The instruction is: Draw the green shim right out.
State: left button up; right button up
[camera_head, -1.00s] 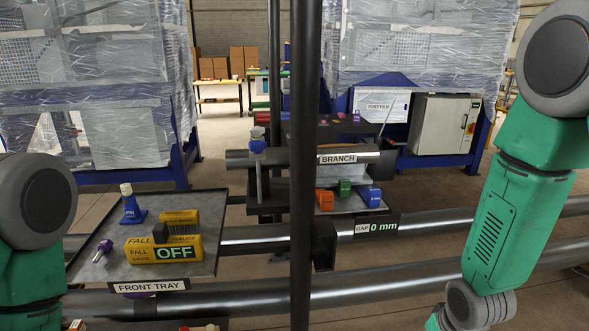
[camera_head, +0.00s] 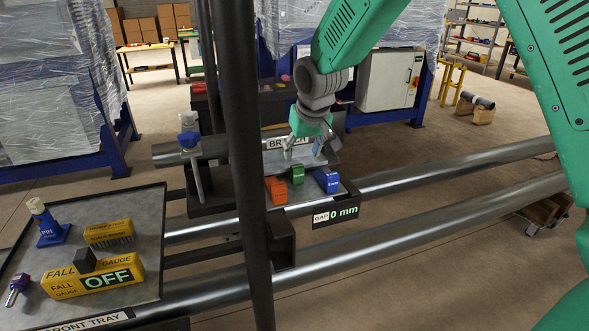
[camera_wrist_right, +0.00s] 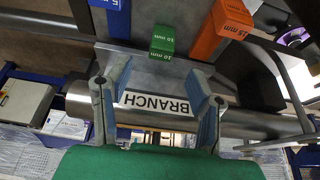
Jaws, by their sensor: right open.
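The green shim (camera_head: 296,174) stands between the orange shim (camera_head: 276,190) and the blue shim (camera_head: 327,180) on the shelf below the branch pipe. In the right wrist view the green shim (camera_wrist_right: 163,38) is marked 10 mm and sits beyond the fingertips. My right gripper (camera_head: 304,155) is open and empty, just above and behind the green shim in the head view. In the right wrist view its two fingers (camera_wrist_right: 157,92) are spread in front of the BRANCH label, apart from the shim. My left gripper is not in view.
A dark upright post (camera_head: 240,150) stands left of the shims. The gap display (camera_head: 336,215) reads 0 mm. Long pipes (camera_head: 440,215) run across below.

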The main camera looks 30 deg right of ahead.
aim_at(297, 167)
jog(key=x, duration=0.6)
jog(key=shift+w+d+f, duration=0.1)
jog(key=shift+w+a+f, duration=0.25)
jog(key=shift+f, duration=0.3)
